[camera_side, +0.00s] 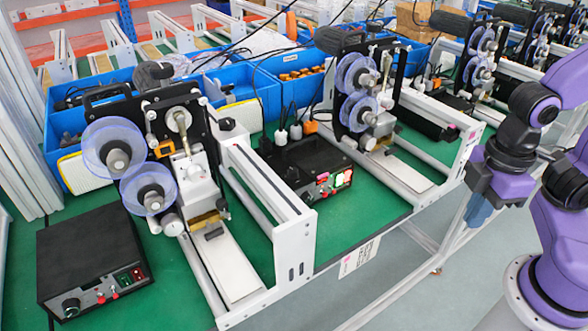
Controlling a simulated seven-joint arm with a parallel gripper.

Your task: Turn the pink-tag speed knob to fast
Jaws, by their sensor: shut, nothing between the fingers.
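A black control box (302,166) sits on the green table between two coder machines. A small pink tag (322,177) is on its front top edge, beside a lit display (344,179). A dark knob (308,196) seems to be at the left end of its front face; it is too small to read its setting. My gripper (478,216) is at the right, pointing down past the table's right edge, well apart from the box. It is shut and empty.
Another black control box (90,255) with a knob stands at front left. White machine frames (296,245) flank the middle box. Reels and blue bins (225,95) stand behind. Another pink mark (472,136) is on the right frame. Green table is clear before the middle box.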

